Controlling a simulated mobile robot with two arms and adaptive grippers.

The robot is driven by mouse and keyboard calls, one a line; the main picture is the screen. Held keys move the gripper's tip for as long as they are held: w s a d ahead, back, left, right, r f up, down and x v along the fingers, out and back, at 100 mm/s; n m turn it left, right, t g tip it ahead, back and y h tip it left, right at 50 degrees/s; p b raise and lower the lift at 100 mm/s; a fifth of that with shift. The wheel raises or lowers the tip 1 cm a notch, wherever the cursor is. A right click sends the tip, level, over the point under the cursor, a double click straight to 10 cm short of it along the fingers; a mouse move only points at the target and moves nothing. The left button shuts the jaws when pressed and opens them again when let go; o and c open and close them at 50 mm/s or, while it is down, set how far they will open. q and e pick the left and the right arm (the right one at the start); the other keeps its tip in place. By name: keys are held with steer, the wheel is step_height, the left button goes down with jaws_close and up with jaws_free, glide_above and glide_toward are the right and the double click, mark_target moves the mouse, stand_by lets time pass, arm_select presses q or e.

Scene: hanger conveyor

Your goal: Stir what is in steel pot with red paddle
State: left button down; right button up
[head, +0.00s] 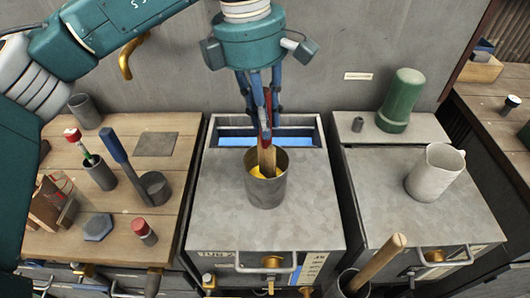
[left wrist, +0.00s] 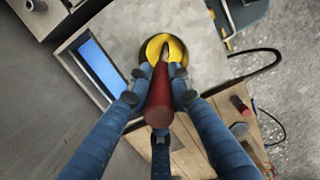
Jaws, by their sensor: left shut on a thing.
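The steel pot (head: 266,190) stands on the middle grey cabinet top, with yellow contents (head: 258,172) inside. The red paddle (head: 266,158) has a red handle and a wooden lower part, and its lower end is inside the pot. My left gripper (head: 265,108) is above the pot, shut on the red handle. In the left wrist view the paddle handle (left wrist: 158,100) sits between the blue fingers, over the yellow contents (left wrist: 165,45). The paddle's tip is hidden. My right gripper is not in view.
A wooden table (head: 150,225) at left holds a blue-handled ladle (head: 120,155), a cup and blocks. A white pitcher (head: 435,175) and green cylinder (head: 401,100) stand at right. A wooden-handled tool (head: 378,265) leans in a container at front. The cabinet top around the pot is clear.

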mark_target(266, 89)
arm_select(q)
step_height(266, 89, up, 7)
steer(key=p, duration=0.4)
steer(key=shift+f, duration=0.2)
steer(key=shift+r+p, duration=0.6)
steer(key=shift+r, duration=0.15)
stand_by(0.4)
steer(key=shift+r+p, duration=1.45)
steer(key=shift+r, duration=0.6)
steer(key=shift+f, duration=0.1)
